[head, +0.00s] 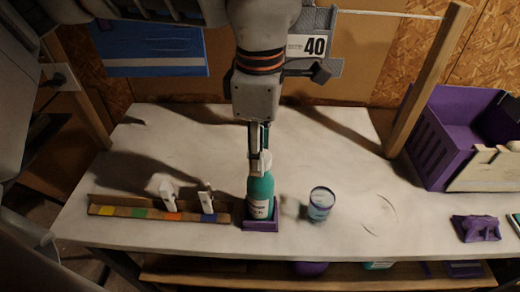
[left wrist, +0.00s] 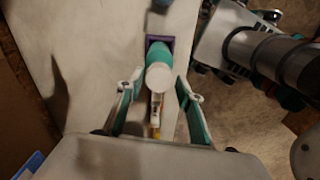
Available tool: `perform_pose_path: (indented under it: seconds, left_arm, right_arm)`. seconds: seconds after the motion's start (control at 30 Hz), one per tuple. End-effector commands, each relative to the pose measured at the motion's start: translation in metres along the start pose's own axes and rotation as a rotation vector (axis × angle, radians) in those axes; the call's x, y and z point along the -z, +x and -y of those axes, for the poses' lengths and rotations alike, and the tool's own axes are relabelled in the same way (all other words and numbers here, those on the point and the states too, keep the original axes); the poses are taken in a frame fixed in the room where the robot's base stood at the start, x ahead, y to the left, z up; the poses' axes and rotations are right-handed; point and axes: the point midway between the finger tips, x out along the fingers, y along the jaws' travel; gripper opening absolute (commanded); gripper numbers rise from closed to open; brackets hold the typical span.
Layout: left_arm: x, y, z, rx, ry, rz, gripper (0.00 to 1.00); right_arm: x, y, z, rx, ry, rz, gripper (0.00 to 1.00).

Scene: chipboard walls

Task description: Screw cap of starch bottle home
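The starch bottle (head: 260,196) is teal with a pale label. It stands upright in a purple square holder (head: 261,226) near the table's front edge. Its white cap (left wrist: 160,77) is on top; whether it is tight I cannot tell. My left gripper (head: 259,158) points down over the bottle from above. In the left wrist view the fingers (left wrist: 159,78) are spread, one on each side of the cap, with a visible gap on both sides. In the head view the fingers partly hide the cap. My right gripper is not recognisable in either view.
A wooden rack (head: 160,212) with coloured squares and two white clips stands left of the bottle. A blue-rimmed cup (head: 321,204) is to the right. A purple crate (head: 440,130) and a small purple object (head: 476,228) are at far right. The table's back is clear.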

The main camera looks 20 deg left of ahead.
Motion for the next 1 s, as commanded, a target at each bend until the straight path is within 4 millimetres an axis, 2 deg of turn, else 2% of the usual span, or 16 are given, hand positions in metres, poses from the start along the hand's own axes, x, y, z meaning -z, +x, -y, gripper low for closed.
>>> perform_pose_path:
  seconds: [0.13,0.27,0.3,0.6,0.9,1.0]
  left_arm:
    - [0.000,-0.001,0.000,-0.001,0.001,0.000,0.36]
    - [0.000,-0.001,0.000,0.000,0.002,0.000,0.03]
    - [0.000,-0.001,0.000,0.000,0.003,0.000,0.00]
    - [0.000,-0.001,0.001,0.002,0.028,-0.001,0.00]
    - [0.000,-0.003,0.002,0.004,0.350,-0.003,0.00]
    - [0.000,-0.002,0.001,0.003,0.401,-0.003,0.00]
  right_arm:
    - [0.002,0.000,0.000,-0.001,0.000,-0.003,0.44]
    - [0.003,-0.001,0.000,-0.001,0.000,-0.004,0.44]
    - [0.003,-0.001,0.000,-0.001,0.000,-0.004,0.44]
    - [0.005,-0.001,-0.001,-0.001,-0.001,-0.005,0.44]
    - [0.028,-0.011,-0.006,-0.006,-0.005,-0.021,0.44]
    - [0.031,-0.012,-0.006,-0.007,-0.005,-0.025,0.44]
